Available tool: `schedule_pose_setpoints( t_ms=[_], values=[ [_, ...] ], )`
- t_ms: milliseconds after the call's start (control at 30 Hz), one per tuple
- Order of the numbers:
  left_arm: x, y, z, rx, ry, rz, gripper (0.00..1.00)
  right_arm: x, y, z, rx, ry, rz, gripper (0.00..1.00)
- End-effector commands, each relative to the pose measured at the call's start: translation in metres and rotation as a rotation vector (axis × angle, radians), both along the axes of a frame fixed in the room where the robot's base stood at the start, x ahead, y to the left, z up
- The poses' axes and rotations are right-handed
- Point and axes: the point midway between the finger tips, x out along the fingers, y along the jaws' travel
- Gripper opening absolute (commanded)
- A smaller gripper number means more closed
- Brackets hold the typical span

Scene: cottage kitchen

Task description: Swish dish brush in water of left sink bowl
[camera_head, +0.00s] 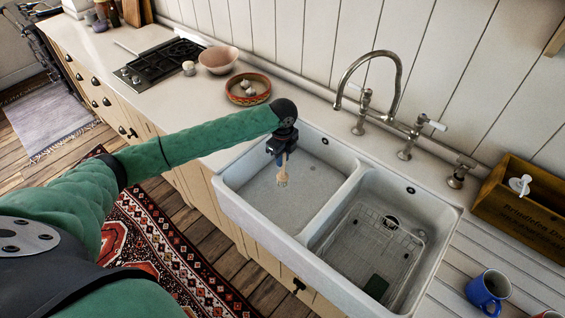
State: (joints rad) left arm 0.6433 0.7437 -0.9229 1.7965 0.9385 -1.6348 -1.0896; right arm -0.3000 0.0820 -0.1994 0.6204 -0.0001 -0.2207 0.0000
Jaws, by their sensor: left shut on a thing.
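My left gripper (281,156) is over the left sink bowl (241,186), its arm reaching in from the left. It is shut on the dish brush (283,177), which points down with its pale head lowest. The brush head is inside the bowl's outline. I cannot tell whether it touches the bowl's bottom or any water, as no clear water surface shows. My right gripper is not in view.
The right sink bowl (424,214) holds a wire rack (372,245) and a dark green sponge (376,287). The tap (397,82) rises behind the divider. A patterned bowl (248,100) stands left of the sink. A blue mug (487,288) and wooden crate (522,236) stand right.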

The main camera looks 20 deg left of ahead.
Motion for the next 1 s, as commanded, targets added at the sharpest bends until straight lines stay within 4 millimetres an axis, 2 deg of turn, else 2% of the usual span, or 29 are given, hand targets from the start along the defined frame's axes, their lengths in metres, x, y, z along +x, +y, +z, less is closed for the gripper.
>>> schedule_pose_setpoints(
  t_ms=[267,633,800,1000],
  values=[
    [0.0,0.0,0.028,-0.001,-0.002,-0.001,0.0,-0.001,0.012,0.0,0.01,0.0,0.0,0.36],
    [0.0,0.0,0.062,-0.001,-0.002,0.0,0.0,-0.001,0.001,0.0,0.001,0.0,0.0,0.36],
    [0.0,0.0,0.071,0.001,-0.001,0.0,0.0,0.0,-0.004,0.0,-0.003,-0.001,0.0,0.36],
    [0.0,0.0,0.073,0.0,-0.001,-0.001,0.0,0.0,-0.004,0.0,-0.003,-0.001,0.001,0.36]
  ],
)
